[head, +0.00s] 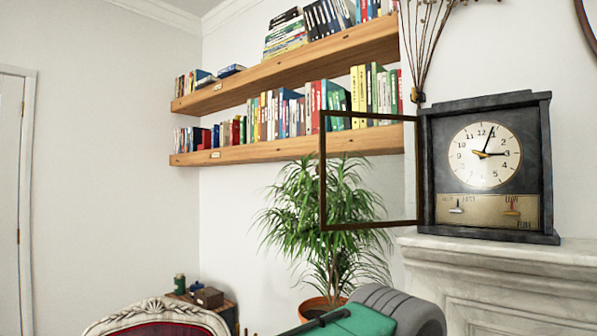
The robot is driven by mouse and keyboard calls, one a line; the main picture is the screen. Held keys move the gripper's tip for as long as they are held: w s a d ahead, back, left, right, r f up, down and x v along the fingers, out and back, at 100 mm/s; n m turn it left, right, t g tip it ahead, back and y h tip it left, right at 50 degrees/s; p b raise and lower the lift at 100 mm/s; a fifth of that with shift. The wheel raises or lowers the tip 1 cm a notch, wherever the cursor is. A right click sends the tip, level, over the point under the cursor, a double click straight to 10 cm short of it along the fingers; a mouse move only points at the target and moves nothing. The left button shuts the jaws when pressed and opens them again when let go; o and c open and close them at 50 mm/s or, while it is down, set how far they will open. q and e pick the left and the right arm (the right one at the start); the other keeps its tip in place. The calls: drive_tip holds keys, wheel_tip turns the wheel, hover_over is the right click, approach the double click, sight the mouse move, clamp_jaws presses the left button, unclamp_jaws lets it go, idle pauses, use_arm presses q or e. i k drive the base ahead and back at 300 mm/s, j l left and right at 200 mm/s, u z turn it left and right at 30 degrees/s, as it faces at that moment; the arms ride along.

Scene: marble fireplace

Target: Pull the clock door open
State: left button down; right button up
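The clock (486,165) stands upright on the marble mantel at the right of the head view. It has a dark case, a round cream dial and a brass panel with small levers below the dial. Its door (323,172) is a thin dark frame that I can see through. The door stands wide open, swung out to the left from the left side of the case. The dial and brass panel are uncovered. Neither of my grippers is in view, and nothing is seen touching the door.
The marble mantel (500,252) runs along the lower right. A potted plant (320,215) stands behind the door. Two wooden shelves (290,145) of books hang on the wall behind. A carved chair (160,318) is at the bottom left. Dry branches (425,45) rise left of the clock.

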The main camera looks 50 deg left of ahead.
sight(321, 170)
drive_tip(key=i+j+u, duration=0.2)
drive_tip(key=u, duration=0.15)
drive_tip(key=i+j+u, duration=0.1)
drive_tip(key=u, duration=0.3)
drive_tip(key=i+u, duration=0.35)
drive_tip(key=k+j, duration=0.05)
